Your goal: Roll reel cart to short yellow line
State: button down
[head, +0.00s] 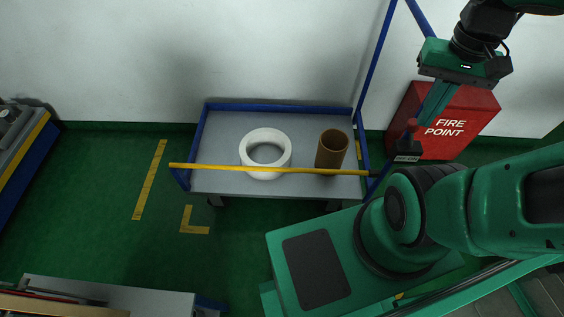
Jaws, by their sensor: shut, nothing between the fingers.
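The reel cart (225,125) has a grey deck, a low blue rim and a tall blue handle frame (375,60) at its right. It stands by the white wall. On its deck are a white ring-shaped reel (249,145), lying flat, and an upright brown tube (332,150). A yellow bar (210,167) crosses the cart's front side. A yellow floor line (150,180) lies left of the cart, apart from it. My gripper (408,150) is shut and empty, pointing down right of the handle frame. Contact with the frame cannot be told.
A yellow L-shaped floor mark (193,226) lies in front of the cart's left end. A red fire point box (455,125) stands behind my gripper. A bench (110,295) is at the lower left, blue-sided equipment (25,165) at far left. Green floor between is clear.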

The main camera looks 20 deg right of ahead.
jog(key=c, duration=2.5)
grip_release()
jog(key=o, duration=0.9)
jog(key=shift+w, duration=0.1)
jog(key=shift+o, duration=0.2)
jog(key=n+t+h, duration=0.3)
jog(key=t+h, duration=0.1)
send_near(427, 26)
jog(key=x, duration=0.9)
grip_shut()
